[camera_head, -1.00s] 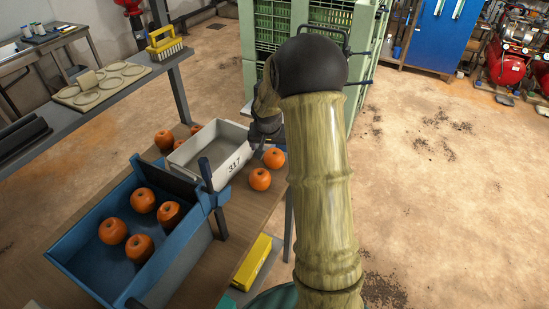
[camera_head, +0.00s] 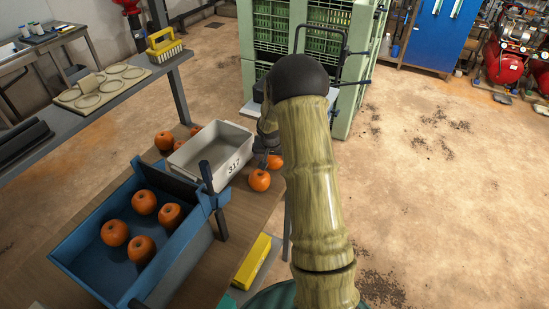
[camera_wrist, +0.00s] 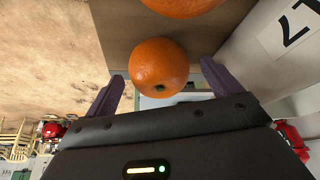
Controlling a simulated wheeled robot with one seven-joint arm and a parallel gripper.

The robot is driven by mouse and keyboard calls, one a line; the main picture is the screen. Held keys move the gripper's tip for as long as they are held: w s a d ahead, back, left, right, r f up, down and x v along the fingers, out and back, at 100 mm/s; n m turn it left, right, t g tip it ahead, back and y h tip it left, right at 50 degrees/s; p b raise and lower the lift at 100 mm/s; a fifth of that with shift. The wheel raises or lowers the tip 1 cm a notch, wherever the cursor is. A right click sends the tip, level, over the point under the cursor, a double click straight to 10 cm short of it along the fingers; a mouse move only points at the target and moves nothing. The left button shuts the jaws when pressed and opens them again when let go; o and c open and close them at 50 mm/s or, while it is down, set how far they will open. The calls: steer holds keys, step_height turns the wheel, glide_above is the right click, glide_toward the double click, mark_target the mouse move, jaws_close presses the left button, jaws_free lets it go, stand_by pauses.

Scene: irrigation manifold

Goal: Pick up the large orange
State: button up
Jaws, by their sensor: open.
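In the head view, two oranges sit on the brown table beside the grey bin: a front one (camera_head: 259,181) and a back one (camera_head: 275,162), partly hidden by my arm. My gripper (camera_head: 269,147) is low over the back one. In the wrist view, my gripper (camera_wrist: 164,88) is open, with one orange (camera_wrist: 158,66) showing between its dark fingers; whether the fingers touch it I cannot tell. A second orange (camera_wrist: 183,5) is cut off at the top edge. Which orange is the large one is not clear.
A grey bin (camera_head: 236,167) marked 317 stands left of my gripper and lies close in the wrist view (camera_wrist: 262,65). A blue crate (camera_head: 85,237) holds several oranges. More oranges (camera_head: 164,141) lie behind the bin. Green stacked crates (camera_head: 245,50) stand behind on the floor.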

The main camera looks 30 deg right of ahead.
steer(key=shift+x, duration=1.25)
steer(key=c, duration=1.1)
